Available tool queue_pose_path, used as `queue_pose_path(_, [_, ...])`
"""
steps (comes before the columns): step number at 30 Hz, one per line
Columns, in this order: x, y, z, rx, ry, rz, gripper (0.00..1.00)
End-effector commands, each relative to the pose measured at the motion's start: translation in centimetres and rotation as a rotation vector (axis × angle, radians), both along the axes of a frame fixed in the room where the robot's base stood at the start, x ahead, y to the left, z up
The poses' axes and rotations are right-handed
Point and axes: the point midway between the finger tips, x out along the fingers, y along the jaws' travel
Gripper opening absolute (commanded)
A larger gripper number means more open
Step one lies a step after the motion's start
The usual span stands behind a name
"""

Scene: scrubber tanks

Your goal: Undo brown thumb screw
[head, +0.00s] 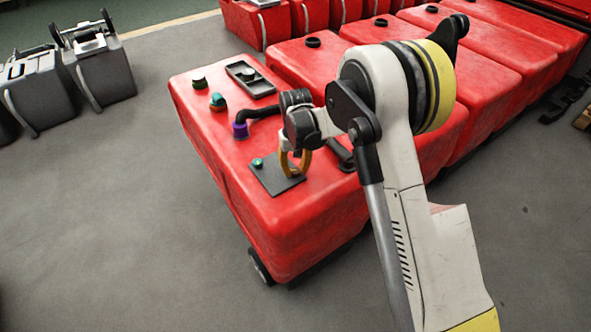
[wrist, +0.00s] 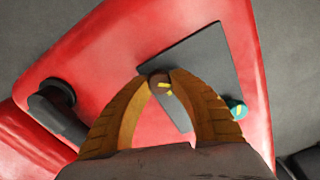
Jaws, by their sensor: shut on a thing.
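In the wrist view a brown thumb screw (wrist: 160,84) with a yellow mark sits on a dark rectangular plate (wrist: 200,55) on the red tank. My gripper (wrist: 161,76) has its two yellow-orange fingers closed around the screw, with the tips on either side of it. In the head view my gripper (head: 295,165) reaches down to the dark plate (head: 266,178) on top of the red tank (head: 250,222). The brown screw is hidden behind the fingers there.
More red tanks (head: 480,50) stand behind.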

Motion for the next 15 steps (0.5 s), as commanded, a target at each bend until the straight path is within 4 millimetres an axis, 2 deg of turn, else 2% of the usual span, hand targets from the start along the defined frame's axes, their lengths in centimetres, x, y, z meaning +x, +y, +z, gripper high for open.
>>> queue_pose_path(15, [-0.03, 0.11, -0.08, 0.0, -0.001, 0.489, 0.0])
